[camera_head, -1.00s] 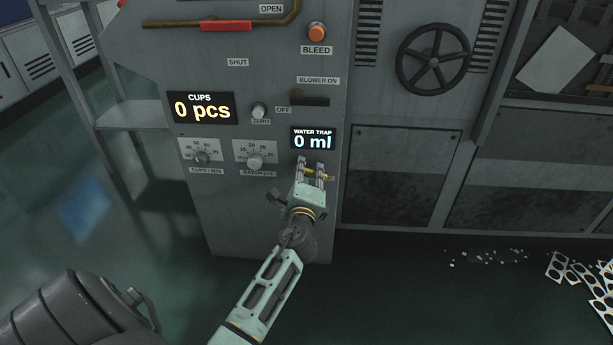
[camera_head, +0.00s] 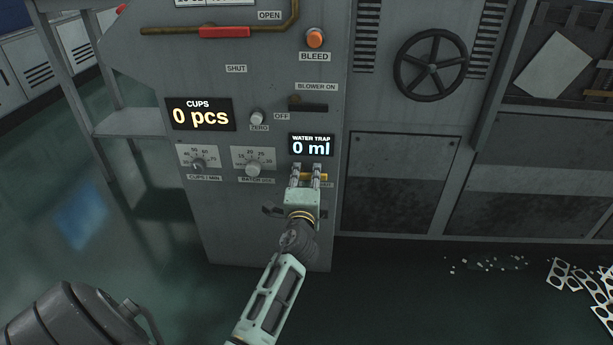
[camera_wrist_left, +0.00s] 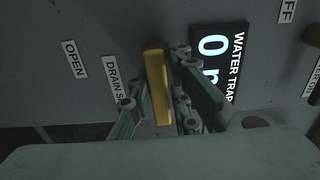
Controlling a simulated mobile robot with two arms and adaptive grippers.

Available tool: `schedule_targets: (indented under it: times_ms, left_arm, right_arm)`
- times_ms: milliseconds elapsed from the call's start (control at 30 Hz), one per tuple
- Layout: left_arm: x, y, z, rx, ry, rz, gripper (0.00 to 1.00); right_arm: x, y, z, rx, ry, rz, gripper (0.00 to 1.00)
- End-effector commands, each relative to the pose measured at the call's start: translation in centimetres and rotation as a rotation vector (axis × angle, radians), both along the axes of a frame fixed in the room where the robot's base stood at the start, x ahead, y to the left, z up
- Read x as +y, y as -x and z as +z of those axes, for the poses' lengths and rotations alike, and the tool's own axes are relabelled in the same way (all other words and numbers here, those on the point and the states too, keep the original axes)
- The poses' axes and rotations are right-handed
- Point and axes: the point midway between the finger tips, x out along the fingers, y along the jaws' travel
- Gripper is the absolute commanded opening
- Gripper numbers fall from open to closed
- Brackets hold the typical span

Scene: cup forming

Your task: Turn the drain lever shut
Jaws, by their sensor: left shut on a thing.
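The drain lever (camera_head: 314,177) is a short yellow bar on the grey machine panel, just below the WATER TRAP display (camera_head: 311,146), which reads 0 ml. It lies about level in the head view. My left gripper (camera_head: 306,170) is shut on the lever, reaching it from below. In the left wrist view the yellow lever (camera_wrist_left: 155,85) stands between the finger linkages of my left gripper (camera_wrist_left: 163,80). An OPEN label (camera_wrist_left: 75,59) and a partly hidden DRAIN label (camera_wrist_left: 113,80) show beside it. My right gripper is not in view.
Two dials, CUPS/MIN (camera_head: 199,163) and a second one (camera_head: 253,169), sit left of my gripper. The blower lever (camera_head: 308,107) and orange BLEED button (camera_head: 314,39) are above. A black handwheel (camera_head: 431,65) is at the right. Scraps (camera_head: 575,280) lie on the floor.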

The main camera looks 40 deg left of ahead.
Motion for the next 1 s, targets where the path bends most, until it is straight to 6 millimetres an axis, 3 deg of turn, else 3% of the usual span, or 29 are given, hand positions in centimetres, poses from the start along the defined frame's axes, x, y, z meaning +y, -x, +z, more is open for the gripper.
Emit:
schedule_targets:
  times_ms: [33, 200, 233, 400, 767, 1000]
  left_arm:
    - [0.1, 0.3, -1.0, 0.013, 0.017, 0.008, 0.00]
    - [0.1, 0.3, -1.0, 0.013, 0.017, 0.007, 0.00]
    - [0.1, 0.3, -1.0, 0.013, 0.017, 0.007, 0.20]
    - [0.1, 0.2, -0.8, 0.011, 0.013, 0.007, 0.34]
    - [-0.3, 0.5, -0.4, 0.005, 0.005, 0.002, 0.34]
    - [-2.4, 4.1, -0.5, 0.006, 0.009, 0.003, 0.34]
  right_arm:
    - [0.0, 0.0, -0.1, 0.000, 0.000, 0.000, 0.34]
    - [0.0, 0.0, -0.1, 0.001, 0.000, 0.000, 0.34]
    - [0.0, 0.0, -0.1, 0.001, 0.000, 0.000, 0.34]
    - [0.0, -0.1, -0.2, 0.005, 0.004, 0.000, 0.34]
    - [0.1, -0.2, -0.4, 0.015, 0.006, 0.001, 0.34]
    - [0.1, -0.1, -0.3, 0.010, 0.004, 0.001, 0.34]
